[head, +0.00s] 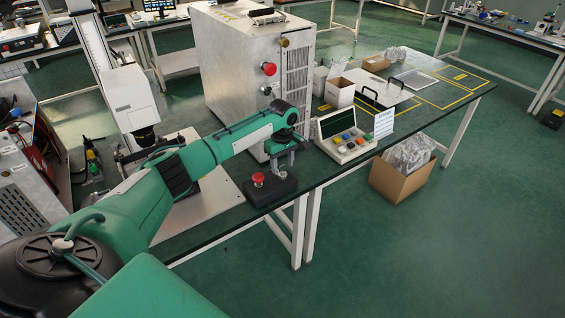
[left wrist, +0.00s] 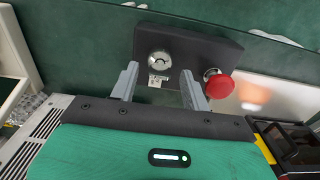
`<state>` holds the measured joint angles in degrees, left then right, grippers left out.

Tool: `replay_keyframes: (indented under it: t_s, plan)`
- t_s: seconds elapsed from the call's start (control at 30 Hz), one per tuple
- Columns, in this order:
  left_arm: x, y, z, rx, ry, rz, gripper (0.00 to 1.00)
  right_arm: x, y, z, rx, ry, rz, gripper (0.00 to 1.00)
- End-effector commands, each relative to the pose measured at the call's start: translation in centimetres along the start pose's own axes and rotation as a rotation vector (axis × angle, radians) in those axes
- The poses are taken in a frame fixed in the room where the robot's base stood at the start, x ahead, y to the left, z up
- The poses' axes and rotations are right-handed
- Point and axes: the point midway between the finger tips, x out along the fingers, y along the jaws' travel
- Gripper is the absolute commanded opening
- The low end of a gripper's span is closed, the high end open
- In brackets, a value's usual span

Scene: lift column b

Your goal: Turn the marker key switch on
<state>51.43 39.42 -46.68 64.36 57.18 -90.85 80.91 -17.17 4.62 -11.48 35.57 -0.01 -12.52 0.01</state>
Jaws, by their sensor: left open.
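A dark control box (head: 270,190) lies on the table near its front edge. It carries a red mushroom button (head: 258,179) and a silver round key switch (left wrist: 160,63). The same red button shows in the left wrist view (left wrist: 219,86), to the right of the key switch. A small label is beside the switch. My left gripper (head: 282,165) is above the box, pointing down. In the left wrist view its two fingers (left wrist: 159,70) are apart and empty, with the key switch seen between their tips. Whether the fingers touch the switch I cannot tell.
A large metal cabinet (head: 237,70) stands behind the box. A cardboard carton (head: 400,180) stands on the floor. The table's front edge is close to the box.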

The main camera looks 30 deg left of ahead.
Motion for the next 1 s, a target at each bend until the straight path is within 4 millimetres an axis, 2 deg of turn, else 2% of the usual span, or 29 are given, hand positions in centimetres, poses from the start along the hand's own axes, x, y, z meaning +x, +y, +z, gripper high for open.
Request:
replay_keyframes:
  t_s: [0.17,0.27,0.4,0.43,0.73,1.0]
  plan:
    - [0.0,0.0,0.0,0.000,0.000,0.000,0.47,0.0,0.2,0.0,0.001,-0.002,0.003,0.36]
    - [0.0,0.0,0.0,0.000,0.000,0.000,0.32,0.0,0.2,0.1,0.001,-0.002,0.003,0.36]
    - [0.0,0.0,0.0,0.000,0.000,-0.001,0.04,0.0,0.2,0.1,0.001,-0.002,0.003,0.36]
    - [0.0,0.0,0.0,0.000,0.000,-0.001,0.03,0.0,0.2,0.1,0.001,-0.002,0.003,0.36]
    - [-0.2,0.0,0.0,0.035,-0.001,-0.002,0.03,-0.7,0.1,0.0,0.001,-0.002,0.001,0.36]
    - [-0.5,0.0,0.1,0.190,-0.002,-0.003,0.03,-3.1,-0.3,-0.3,0.002,-0.002,-0.004,0.36]
